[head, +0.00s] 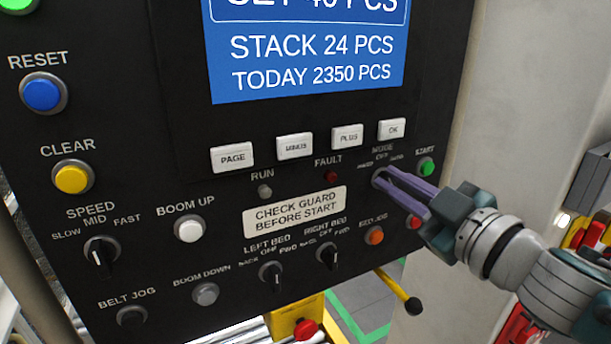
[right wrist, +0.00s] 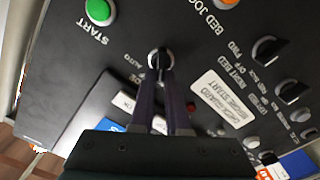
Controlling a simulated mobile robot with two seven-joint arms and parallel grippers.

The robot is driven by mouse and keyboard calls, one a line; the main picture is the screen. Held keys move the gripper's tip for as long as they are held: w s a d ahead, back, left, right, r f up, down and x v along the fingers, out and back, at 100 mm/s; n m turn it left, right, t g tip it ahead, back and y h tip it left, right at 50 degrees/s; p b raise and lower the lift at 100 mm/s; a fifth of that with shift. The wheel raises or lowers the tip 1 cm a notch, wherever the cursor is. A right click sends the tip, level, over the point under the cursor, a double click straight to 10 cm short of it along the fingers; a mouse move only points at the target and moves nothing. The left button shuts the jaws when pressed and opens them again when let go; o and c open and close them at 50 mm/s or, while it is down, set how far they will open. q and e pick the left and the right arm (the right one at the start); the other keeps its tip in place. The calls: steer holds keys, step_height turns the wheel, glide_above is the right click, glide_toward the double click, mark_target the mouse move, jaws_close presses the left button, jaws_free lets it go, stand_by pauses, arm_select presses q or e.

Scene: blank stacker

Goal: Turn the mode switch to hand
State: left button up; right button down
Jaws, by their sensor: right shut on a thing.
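The mode switch (head: 377,181) is a small dark round selector under the OK button on the black control panel (head: 130,115). Its labels are small, with OFF at the top, and I cannot tell where its pointer stands. My right gripper (head: 393,183) reaches in from the right, with its purple fingers shut on the switch knob. In the right wrist view the mode switch (right wrist: 160,57) shows its ring at the fingertips (right wrist: 160,72), and the fingers cover part of it. My left gripper is not in view.
The green START button (head: 426,167) is close right of the switch. The orange bed jog button (head: 375,236) and a red button (head: 414,222) are below. The white OK button (head: 392,128) is above. A yellow lever with a black knob (head: 413,306) sticks out below the panel.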

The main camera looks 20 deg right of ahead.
steer(key=shift+f+n, duration=0.1)
steer(key=shift+n, duration=0.7)
steer(key=c, duration=0.9)
jaws_free()
steer(key=shift+s, duration=0.1)
steer(key=s+b, duration=0.1)
steer(key=s, duration=0.8)
steer(key=shift+s+d+b, duration=0.3)
steer(key=shift+s+b, duration=0.05)
steer(key=shift+s, duration=0.05)
